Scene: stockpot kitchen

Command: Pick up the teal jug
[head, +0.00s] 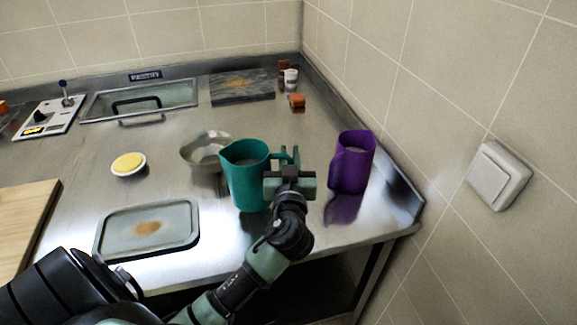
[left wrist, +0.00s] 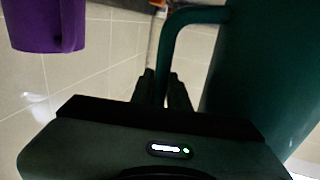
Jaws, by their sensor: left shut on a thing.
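The teal jug (head: 244,172) stands upright in the head view, near the front right of the steel counter, with its handle on the right. In the left wrist view the jug (left wrist: 262,70) fills the right side, and its handle (left wrist: 172,40) runs down between the fingers. My left gripper (head: 288,170) is at the right of the jug, shut on its handle; the fingers also show in the left wrist view (left wrist: 165,90). The head view does not make clear whether the jug's base touches the counter. My right gripper is not in view.
A purple jug (head: 355,160) stands close to the right of my gripper, by the tiled wall. A metal bowl (head: 203,150) sits behind the teal jug. A tray (head: 110,240), a small yellow-filled dish (head: 128,165) and a wooden board (head: 22,220) lie to the left.

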